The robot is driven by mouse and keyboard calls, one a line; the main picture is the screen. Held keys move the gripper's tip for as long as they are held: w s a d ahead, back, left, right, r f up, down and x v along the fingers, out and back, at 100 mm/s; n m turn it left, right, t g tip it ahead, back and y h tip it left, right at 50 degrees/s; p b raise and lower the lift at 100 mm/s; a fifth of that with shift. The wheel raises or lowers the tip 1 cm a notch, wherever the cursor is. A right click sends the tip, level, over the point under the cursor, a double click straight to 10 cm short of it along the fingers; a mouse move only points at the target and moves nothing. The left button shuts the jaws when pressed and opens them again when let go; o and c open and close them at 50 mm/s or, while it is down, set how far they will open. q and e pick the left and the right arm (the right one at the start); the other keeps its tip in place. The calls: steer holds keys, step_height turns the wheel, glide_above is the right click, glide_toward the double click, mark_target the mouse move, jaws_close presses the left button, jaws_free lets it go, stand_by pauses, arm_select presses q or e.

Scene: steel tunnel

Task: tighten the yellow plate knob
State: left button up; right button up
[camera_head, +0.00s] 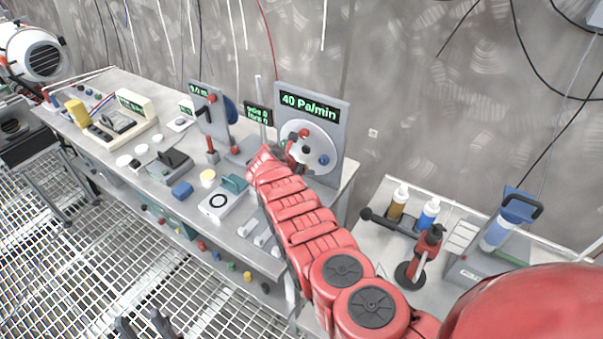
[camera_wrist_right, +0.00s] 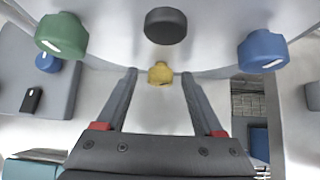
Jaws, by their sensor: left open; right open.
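The yellow plate knob (camera_wrist_right: 160,72) shows in the right wrist view, at the near edge of a round pale plate. My right gripper (camera_wrist_right: 158,80) is open, with one finger on each side of the knob; I cannot tell whether either touches it. A black knob (camera_wrist_right: 166,26), a green knob (camera_wrist_right: 62,34) and a blue knob (camera_wrist_right: 262,50) are also on the plate. In the head view, the round plate (camera_head: 319,137) is on an upright grey panel; my right arm hides the yellow knob and the right gripper. My left gripper (camera_head: 145,325) is open and empty at the bottom edge.
The panel's display (camera_head: 309,107) reads 40 Pa/min. The steel bench (camera_head: 228,240) carries several devices, including a white box with a black ring (camera_head: 219,202). A side table at right holds bottles (camera_head: 428,213) and a red tool (camera_head: 424,254). Cables hang on the wall.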

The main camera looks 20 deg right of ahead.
jaws_close()
steer(key=p, duration=0.3)
steer(key=m+t+y+p, duration=0.1)
steer(key=p, duration=0.2)
steer(key=t+p, duration=0.1)
steer(key=p, duration=0.3)
steer(key=shift+s+d+r+y, duration=0.25)
steer(key=shift+y, duration=0.05)
steer(key=shift+s+d+f+m+t+p, duration=0.1)
steer(key=shift+f+m+t+p, duration=0.1)
steer(key=shift+m+t+p, duration=0.4)
steer(key=shift+f+m+t+y+p, duration=0.2)
steer(key=shift+m+t+y+p, duration=0.2)
steer(key=shift+t+y, duration=0.15)
jaws_free()
